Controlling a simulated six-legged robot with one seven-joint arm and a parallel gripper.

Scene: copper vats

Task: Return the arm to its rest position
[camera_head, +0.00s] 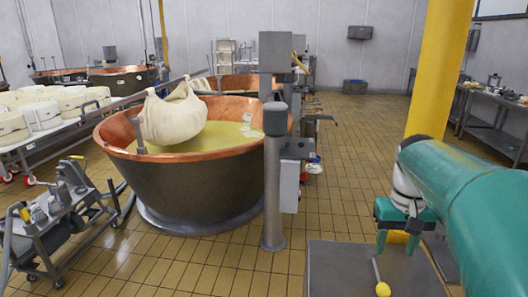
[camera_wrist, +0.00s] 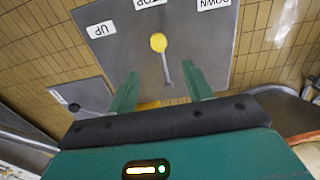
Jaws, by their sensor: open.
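My gripper (camera_head: 397,245) hangs at the end of my teal arm at the right of the head view, above a grey metal panel (camera_head: 340,275). In the wrist view its two green fingers (camera_wrist: 160,72) are spread apart with nothing gripped. A thin lever with a yellow knob (camera_head: 383,289) stands out from the panel, just below the fingers. In the wrist view the yellow knob (camera_wrist: 157,42) lies past the fingertips, and its stem shows in line with the gap. Labels on the panel (camera_wrist: 205,45) include "UP" and "DOWN".
A copper vat (camera_head: 190,180) with yellowish liquid and a hanging cloth bundle (camera_head: 173,113) stands left of centre. A grey post (camera_head: 274,180) stands beside it. A yellow column (camera_head: 437,75) rises behind my arm. Tiled floor (camera_head: 360,140) is clear in the middle.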

